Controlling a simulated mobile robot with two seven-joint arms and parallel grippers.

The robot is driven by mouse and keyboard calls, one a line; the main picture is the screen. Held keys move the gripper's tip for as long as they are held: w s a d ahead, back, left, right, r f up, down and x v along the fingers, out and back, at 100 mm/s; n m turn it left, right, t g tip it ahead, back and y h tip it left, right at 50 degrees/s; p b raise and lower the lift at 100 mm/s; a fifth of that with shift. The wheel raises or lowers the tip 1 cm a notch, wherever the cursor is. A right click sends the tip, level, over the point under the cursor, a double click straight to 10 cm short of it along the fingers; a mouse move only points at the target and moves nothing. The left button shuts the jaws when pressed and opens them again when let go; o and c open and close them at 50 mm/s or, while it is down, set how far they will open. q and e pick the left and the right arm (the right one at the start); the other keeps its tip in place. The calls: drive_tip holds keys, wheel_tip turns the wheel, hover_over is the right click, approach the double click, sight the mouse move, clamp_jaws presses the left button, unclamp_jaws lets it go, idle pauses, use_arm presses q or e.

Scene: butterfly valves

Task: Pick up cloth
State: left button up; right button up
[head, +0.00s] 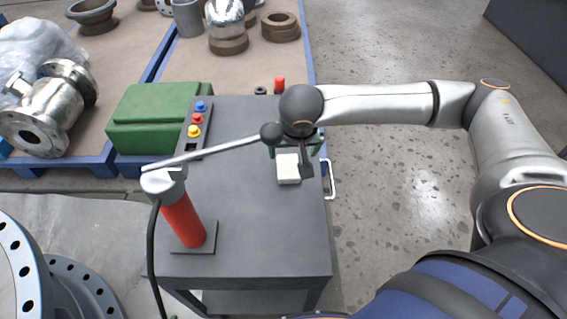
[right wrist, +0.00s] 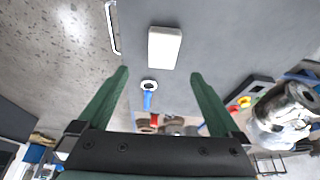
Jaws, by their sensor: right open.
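The cloth (head: 288,169) looks like a small white folded block lying on the dark grey top of a cart (head: 265,235). My right gripper (head: 297,148) is above the cart top at the far edge of the cloth and partly hides it. In the right wrist view the cloth (right wrist: 164,47) lies just beyond the tips of the two green fingers (right wrist: 159,74). The fingers are apart with nothing between them, and I see no contact with the cloth. My left gripper is not in view.
A red cylinder with a long lever (head: 185,215) stands on the cart's left side. A button box (head: 195,125) and a green case (head: 150,118) are behind it. A blue-handled ring tool (right wrist: 148,92) lies near the cloth. A rail (head: 331,178) edges the cart's right side.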

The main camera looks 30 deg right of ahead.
hover_over(289, 165)
drive_tip(key=s+a, duration=0.1)
drive_tip(key=s, duration=0.2)
wheel_tip(289, 165, down, 6)
drive_tip(key=shift+w+r+b, duration=0.1)
drive_tip(key=shift+r+b, duration=0.15)
drive_tip(key=shift+b, duration=0.05)
drive_tip(key=x, duration=0.5)
drive_tip(key=shift+w+a+b, duration=0.2)
drive_tip(key=shift+w+b, duration=0.1)
drive_tip(key=shift+b, duration=0.05)
drive_tip(key=c, duration=1.3)
drive_tip(key=shift+r, duration=0.15)
wheel_tip(289, 165, up, 10)
drive_tip(key=shift+f+p, duration=0.1)
drive_tip(key=shift+p, duration=0.6)
